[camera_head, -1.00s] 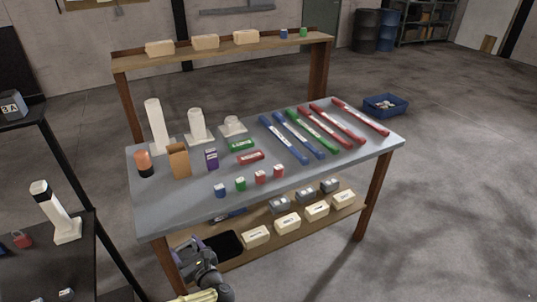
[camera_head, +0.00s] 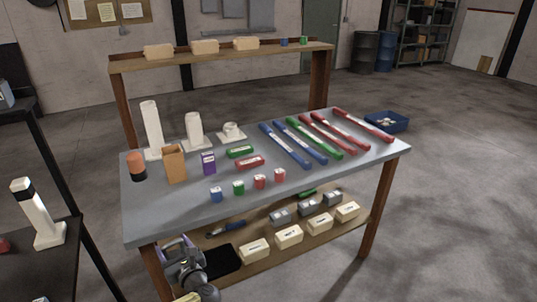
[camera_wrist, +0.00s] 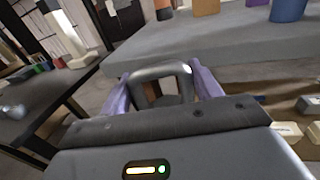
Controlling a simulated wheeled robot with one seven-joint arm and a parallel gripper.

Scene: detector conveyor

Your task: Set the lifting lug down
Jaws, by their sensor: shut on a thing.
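My gripper (camera_head: 181,252) is low at the front left corner of the grey-topped workbench (camera_head: 160,229), beside the table edge. In the wrist view its two purple fingers (camera_wrist: 160,85) are shut on the lifting lug (camera_wrist: 150,72), a grey metal loop with rounded corners. The lug stands up between the fingers, in front of the bench edge; its lower part is hidden by the gripper body. In the head view I cannot make the lug out clearly.
A black tray (camera_head: 221,262) and several cream boxes (camera_head: 288,236) are on the lower shelf. Small coloured blocks (camera_head: 238,187) line the bench front; its front left corner is bare. A dark stand (camera_head: 50,279) with a white post (camera_head: 38,213) is at left.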

